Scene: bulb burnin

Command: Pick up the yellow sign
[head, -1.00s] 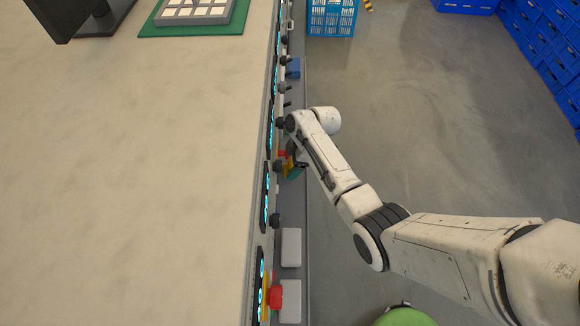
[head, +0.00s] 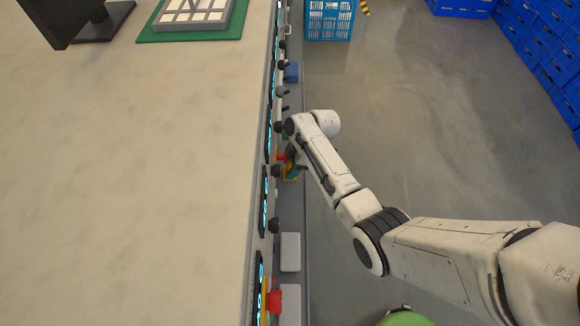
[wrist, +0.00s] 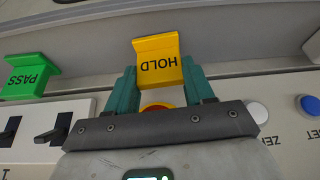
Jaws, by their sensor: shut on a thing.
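The yellow sign (wrist: 158,62), marked HOLD, shows upside down in the middle of the wrist view. My gripper (wrist: 160,84) is shut on it, with one teal finger at each side. In the head view my gripper (head: 293,168) is low beside the bench's front edge, with a bit of yellow at it. Whether the sign still touches the panel or ledge behind it I cannot tell.
A green PASS sign (wrist: 28,76) stands at the left in the wrist view, near black switches (wrist: 60,130). A red button (wrist: 155,107) is partly hidden below the yellow sign. A blue button (wrist: 309,104) is at the right. Open floor (head: 430,130) lies right of the bench.

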